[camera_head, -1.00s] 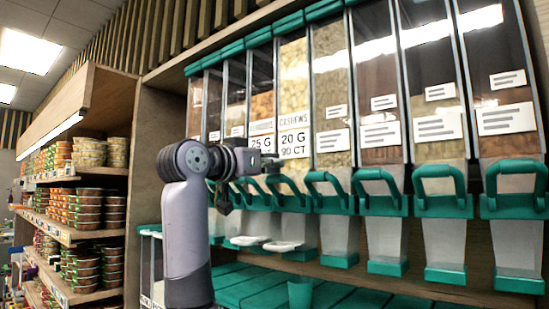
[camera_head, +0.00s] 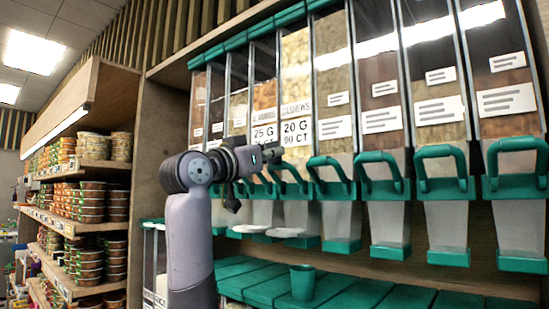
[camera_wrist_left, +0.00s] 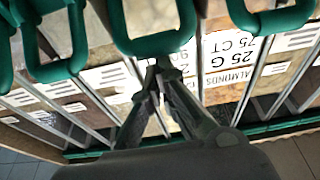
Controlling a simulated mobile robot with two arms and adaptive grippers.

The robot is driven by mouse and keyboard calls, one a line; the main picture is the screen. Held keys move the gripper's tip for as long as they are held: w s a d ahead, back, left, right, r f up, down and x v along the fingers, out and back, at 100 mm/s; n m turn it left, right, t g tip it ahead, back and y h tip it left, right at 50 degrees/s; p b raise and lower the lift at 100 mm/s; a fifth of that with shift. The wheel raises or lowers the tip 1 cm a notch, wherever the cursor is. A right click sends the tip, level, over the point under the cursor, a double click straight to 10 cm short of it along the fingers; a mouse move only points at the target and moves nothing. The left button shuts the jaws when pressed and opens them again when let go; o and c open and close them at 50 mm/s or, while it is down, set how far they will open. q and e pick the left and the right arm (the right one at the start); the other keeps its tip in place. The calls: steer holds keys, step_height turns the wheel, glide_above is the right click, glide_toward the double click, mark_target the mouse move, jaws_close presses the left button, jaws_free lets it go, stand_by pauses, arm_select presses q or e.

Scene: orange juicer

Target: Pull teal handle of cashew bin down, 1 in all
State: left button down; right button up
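The cashew bin (camera_head: 296,90) is a tall clear dispenser with a white label reading 20 G, 90 CT. Its teal handle (camera_head: 289,184) is a loop at the front of the bin, standing up. My left gripper (camera_head: 272,154) is at the upper part of this handle, coming from the left. In the left wrist view, my left gripper's fingertips (camera_wrist_left: 157,69) are close together at the bar of a teal handle (camera_wrist_left: 152,44). I cannot tell whether the bar is between them. My right gripper is not in view.
An almond bin with a 25 G label (camera_head: 264,133) stands left of the cashew bin. More bins with teal handles (camera_head: 380,173) continue to the right. A teal cup (camera_head: 303,282) stands on the teal lids below. Shelves of stacked tubs (camera_head: 92,190) are at the left.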

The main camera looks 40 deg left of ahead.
mark_target(277, 166)
arm_select(q)
steer(key=f+t+b, duration=0.1)
steer(key=f+b, duration=0.1)
steer(key=b, duration=0.1)
steer(key=s+f+t+b, duration=0.1)
steer(key=t+b, duration=0.1)
steer(key=b, duration=0.2)
steer(key=s+f+t+b, duration=0.1)
steer(key=f+b, duration=0.1)
steer(key=b, duration=0.1)
steer(key=shift+s+f, duration=0.25)
steer(key=shift+f, duration=0.05)
steer(key=shift+s+a+f+t+h+b, duration=0.1)
steer(key=shift+f+t+h+b, duration=0.3)
steer(key=shift+t+b, duration=0.4)
steer(key=shift+s+f+b, duration=0.1)
steer(key=shift+b, duration=0.2)
steer(key=shift+f+b, duration=0.3)
steer(key=shift+f, duration=0.05)
